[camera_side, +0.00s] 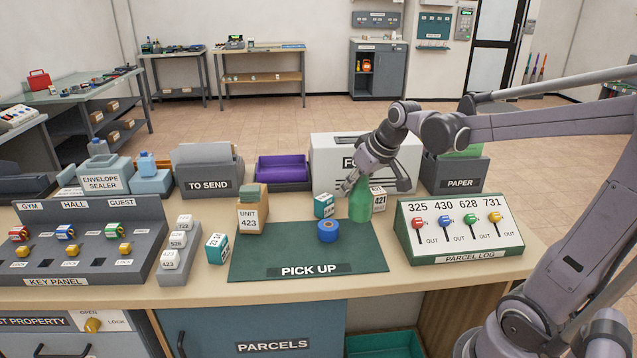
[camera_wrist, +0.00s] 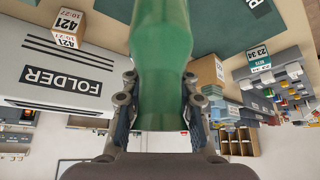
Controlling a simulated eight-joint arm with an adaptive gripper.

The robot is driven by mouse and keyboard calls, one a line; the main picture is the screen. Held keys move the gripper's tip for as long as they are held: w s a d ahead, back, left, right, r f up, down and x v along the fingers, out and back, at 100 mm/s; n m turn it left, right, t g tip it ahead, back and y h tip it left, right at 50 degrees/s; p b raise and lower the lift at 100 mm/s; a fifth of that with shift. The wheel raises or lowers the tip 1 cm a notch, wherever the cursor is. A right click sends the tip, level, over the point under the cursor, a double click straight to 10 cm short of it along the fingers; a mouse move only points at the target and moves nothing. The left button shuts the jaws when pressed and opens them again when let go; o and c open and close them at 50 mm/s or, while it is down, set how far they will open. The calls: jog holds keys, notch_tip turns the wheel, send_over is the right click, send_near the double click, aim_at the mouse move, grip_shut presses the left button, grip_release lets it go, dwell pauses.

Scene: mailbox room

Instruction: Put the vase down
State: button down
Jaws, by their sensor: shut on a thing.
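The green vase (camera_side: 360,203) is upright at the back right part of the dark green PICK UP mat (camera_side: 285,255). It also fills the middle of the wrist view (camera_wrist: 162,45). My gripper (camera_side: 373,184) is shut on the vase from above and behind. In the wrist view its fingers (camera_wrist: 160,98) press on both sides of the vase. I cannot tell whether the base of the vase touches the mat or hangs just above it.
A blue roll (camera_side: 327,231) and a small teal box (camera_side: 324,205) are left of the vase. The FOLDER machine (camera_side: 335,150) stands at the back, the parcel log panel (camera_side: 460,230) at right. The mat's front is clear.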

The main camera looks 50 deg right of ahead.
jog(key=shift+w+a+f+n+t+y, duration=0.1)
jog(key=shift+w+a+f+n+y, duration=0.4)
jog(key=shift+w+a+f, duration=1.5)
jog(key=shift+w+a+f+n+t+y, duration=0.1)
jog(key=shift+w+a+f+n+y, duration=0.15)
jog(key=shift+w+a+f+n, duration=1.2)
jog(key=shift+w+a+f+n+t+y, duration=0.1)
jog(key=shift+w+a+f+y, duration=0.25)
jog(key=shift+w+a+f, duration=2.15)
jog(key=shift+s+a+r, duration=0.6)
jog(key=shift+a+r, duration=0.1)
jog(key=shift+r, duration=0.05)
jog(key=c, duration=1)
grip_release()
jog(key=shift+c, duration=0.2)
